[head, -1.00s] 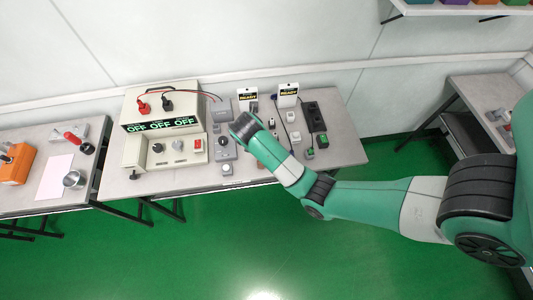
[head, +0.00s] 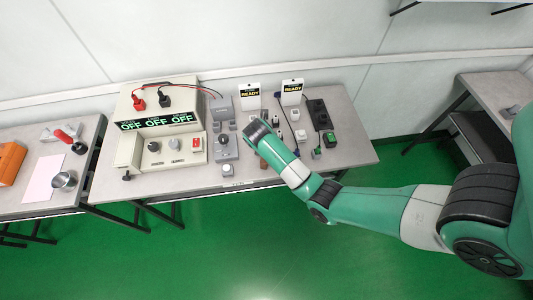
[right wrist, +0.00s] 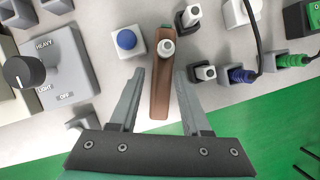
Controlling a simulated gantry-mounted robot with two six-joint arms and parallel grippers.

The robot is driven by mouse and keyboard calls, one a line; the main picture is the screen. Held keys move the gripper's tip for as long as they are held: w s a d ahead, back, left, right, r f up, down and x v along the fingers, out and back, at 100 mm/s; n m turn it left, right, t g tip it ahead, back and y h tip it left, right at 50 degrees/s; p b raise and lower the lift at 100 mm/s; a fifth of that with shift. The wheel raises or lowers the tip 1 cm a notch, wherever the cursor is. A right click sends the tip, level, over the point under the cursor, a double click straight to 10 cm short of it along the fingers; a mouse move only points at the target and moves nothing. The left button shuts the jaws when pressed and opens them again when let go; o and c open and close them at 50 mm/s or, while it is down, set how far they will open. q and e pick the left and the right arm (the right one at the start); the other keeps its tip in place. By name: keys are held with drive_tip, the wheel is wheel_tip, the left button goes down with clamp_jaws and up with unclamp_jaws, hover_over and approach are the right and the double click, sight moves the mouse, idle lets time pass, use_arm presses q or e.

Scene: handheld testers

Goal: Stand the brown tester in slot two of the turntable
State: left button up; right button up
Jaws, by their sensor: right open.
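A long brown piece (right wrist: 160,95), which looks like the brown tester, shows in the right wrist view with a round light-grey knob on its upper part. My right gripper (right wrist: 159,76) is open, with one finger on each side of the brown piece and a gap on both sides. In the head view my right wrist covers most of this spot, and a bit of brown (head: 263,163) shows beside it near the table's front edge. I cannot make out a turntable or its slots in either view. My left gripper is not in view.
A grey knob box (right wrist: 58,68) and a blue-button block (right wrist: 127,42) stand left of the brown piece. Small dark-and-white plugs (right wrist: 203,73) stand close on the right. In the head view a large beige box (head: 158,128) with OFF displays and two READY signs (head: 250,93) stand behind.

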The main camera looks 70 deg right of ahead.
drive_tip(key=b+x, duration=0.1)
drive_tip(key=x, duration=0.1)
drive_tip(key=b+x, duration=0.1)
drive_tip(key=x, duration=0.1)
drive_tip(key=shift+s+f, duration=0.2)
drive_tip(key=shift+s, duration=0.05)
drive_tip(key=shift+r, duration=0.1)
clamp_jaws()
drive_tip(key=shift+w+r, duration=0.1)
